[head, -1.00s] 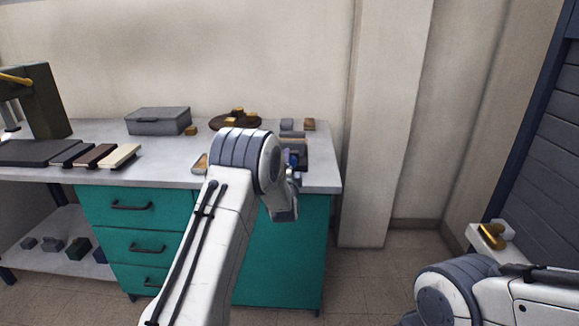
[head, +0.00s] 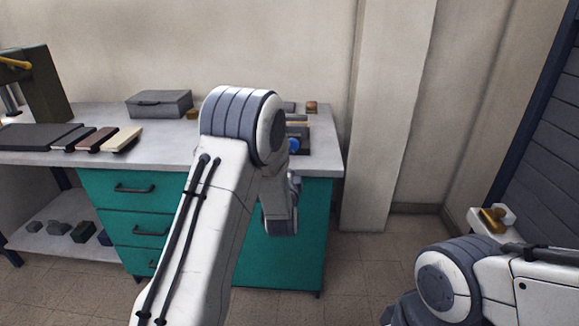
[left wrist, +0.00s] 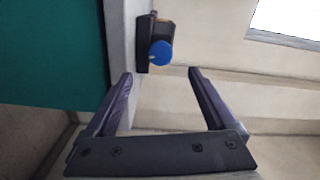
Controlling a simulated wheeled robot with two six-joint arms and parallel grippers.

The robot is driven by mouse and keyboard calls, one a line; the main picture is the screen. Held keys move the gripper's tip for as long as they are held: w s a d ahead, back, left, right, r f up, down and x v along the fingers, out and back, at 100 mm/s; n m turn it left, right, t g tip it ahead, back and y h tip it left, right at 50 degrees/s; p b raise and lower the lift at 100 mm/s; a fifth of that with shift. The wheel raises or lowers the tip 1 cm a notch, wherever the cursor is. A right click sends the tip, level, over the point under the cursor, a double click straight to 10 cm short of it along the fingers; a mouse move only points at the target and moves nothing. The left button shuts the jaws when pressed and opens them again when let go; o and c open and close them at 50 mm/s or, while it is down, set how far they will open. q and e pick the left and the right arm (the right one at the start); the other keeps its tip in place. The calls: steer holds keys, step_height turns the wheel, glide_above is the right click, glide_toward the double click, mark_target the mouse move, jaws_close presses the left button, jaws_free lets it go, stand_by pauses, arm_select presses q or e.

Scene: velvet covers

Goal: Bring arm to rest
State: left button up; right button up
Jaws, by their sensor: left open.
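My left arm (head: 215,215) rises from the bottom of the head view, bends in front of the counter, and its wrist (head: 280,208) hangs down before the teal cabinet front. My left gripper (left wrist: 160,74) is open and empty in the left wrist view, its two dark fingers spread. Beyond the fingertips, a dark block with a blue knob (left wrist: 160,53) sits near the counter edge, apart from the fingers; the knob also shows in the head view (head: 294,146). My right arm (head: 450,280) lies bent at the lower right; its gripper is not visible.
Teal drawers (head: 133,188) are below. A wall pillar (head: 378,120) stands right of the counter. Floor between counter and right arm is clear.

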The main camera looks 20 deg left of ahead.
stand_by(0.4)
arm_select(q)
steer(key=s+d+f+n+g+h, duration=0.1)
steer(key=s+d+g+h, duration=0.3)
steer(key=s+d, duration=0.55)
steer(key=s+d+f+n+g+h, duration=0.1)
steer(key=s+d+g+h, duration=0.4)
steer(key=d, duration=0.7)
steer(key=s+n+g+y, duration=0.25)
steer(key=s+g, duration=0.55)
steer(key=s, duration=1.9)
step_height(320, 180, up, 19)
steer(key=s+a+p, duration=0.1)
steer(key=p, duration=1.8)
steer(key=shift+s+a+r+n, duration=0.2)
steer(key=shift+s+a+n, duration=0.1)
steer(key=shift+n, duration=0.15)
steer(key=shift+y, duration=0.25)
